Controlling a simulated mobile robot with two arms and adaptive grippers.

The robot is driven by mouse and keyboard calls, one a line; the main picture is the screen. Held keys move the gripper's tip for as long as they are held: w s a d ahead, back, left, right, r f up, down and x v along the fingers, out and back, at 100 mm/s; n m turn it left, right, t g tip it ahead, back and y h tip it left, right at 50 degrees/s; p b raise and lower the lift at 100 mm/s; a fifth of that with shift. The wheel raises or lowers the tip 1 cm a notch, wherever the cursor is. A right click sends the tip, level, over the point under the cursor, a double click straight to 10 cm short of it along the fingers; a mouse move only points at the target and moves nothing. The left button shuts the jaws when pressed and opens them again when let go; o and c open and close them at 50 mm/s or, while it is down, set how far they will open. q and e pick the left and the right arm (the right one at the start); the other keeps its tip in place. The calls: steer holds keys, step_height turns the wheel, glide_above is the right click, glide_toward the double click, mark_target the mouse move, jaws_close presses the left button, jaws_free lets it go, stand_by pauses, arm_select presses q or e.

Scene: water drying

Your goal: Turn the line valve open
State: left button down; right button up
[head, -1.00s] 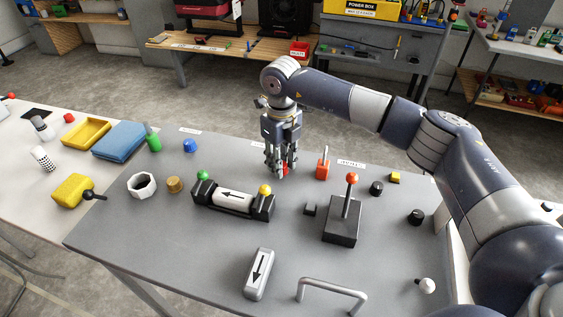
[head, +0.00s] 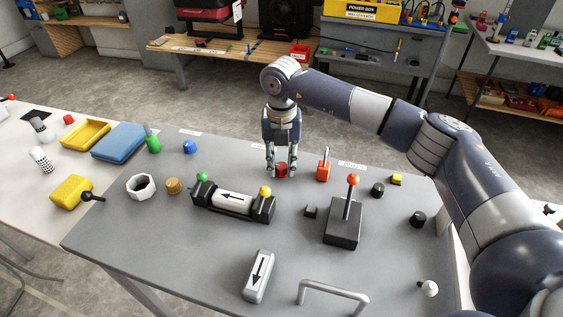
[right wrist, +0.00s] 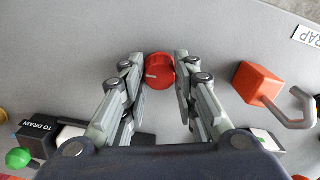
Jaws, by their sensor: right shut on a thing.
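A small red knob with a pale line on its top (right wrist: 160,70) stands on the grey table, and it also shows in the head view (head: 282,171). My right gripper (head: 281,173) points straight down over it. In the right wrist view the fingers of my right gripper (right wrist: 161,73) are on either side of the knob, shut on it. The pale line on the knob points to the left in that view. No label shows on the knob itself. My left gripper is not in view.
An orange block with a bent metal hook (head: 323,170) stands just right of the knob. A black holder with a white arrowed cylinder (head: 233,201) is nearer, and a black box with a red-topped lever (head: 342,225) stands to the right. A blue dome (head: 190,146) is at left.

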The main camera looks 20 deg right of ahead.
mark_target(281, 166)
steer(key=shift+r+m, duration=0.1)
steer(key=shift+m, duration=0.2)
steer(key=o, duration=1)
steer(key=shift+o, duration=0.2)
step_height(281, 166, up, 12)
stand_by(0.4)
